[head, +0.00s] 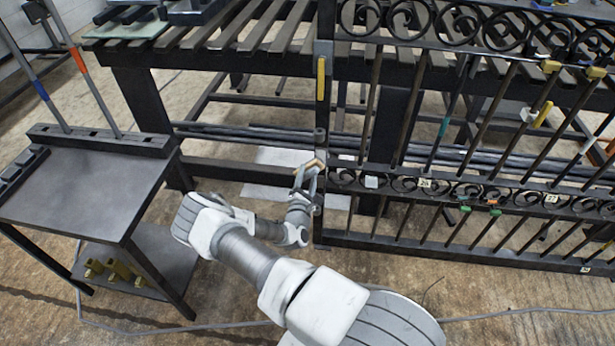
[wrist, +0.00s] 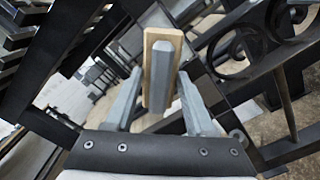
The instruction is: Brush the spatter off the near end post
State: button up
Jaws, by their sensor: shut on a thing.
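The gate's near end post (head: 319,112) is the dark upright at the gate's left end. My gripper (head: 308,176) is low beside this post, on its left. It is shut on a brush with a tan wooden strip (head: 314,161). In the wrist view the brush (wrist: 160,70) is a grey block with a wooden strip, held upright between the two grey fingers. I cannot tell whether the brush touches the post. No spatter can be made out clearly; the gripper and brush hide part of the post.
The scroll gate (head: 440,185) runs right from the post, with scrollwork and thin bars. A slatted bench (head: 250,35) stands behind. A dark side table (head: 85,185) with brass-coloured pieces (head: 118,270) on its lower shelf is at left. A cable (head: 520,312) lies on the floor.

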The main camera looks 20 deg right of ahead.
jog(key=shift+x, duration=0.95)
jog(key=shift+s, duration=0.1)
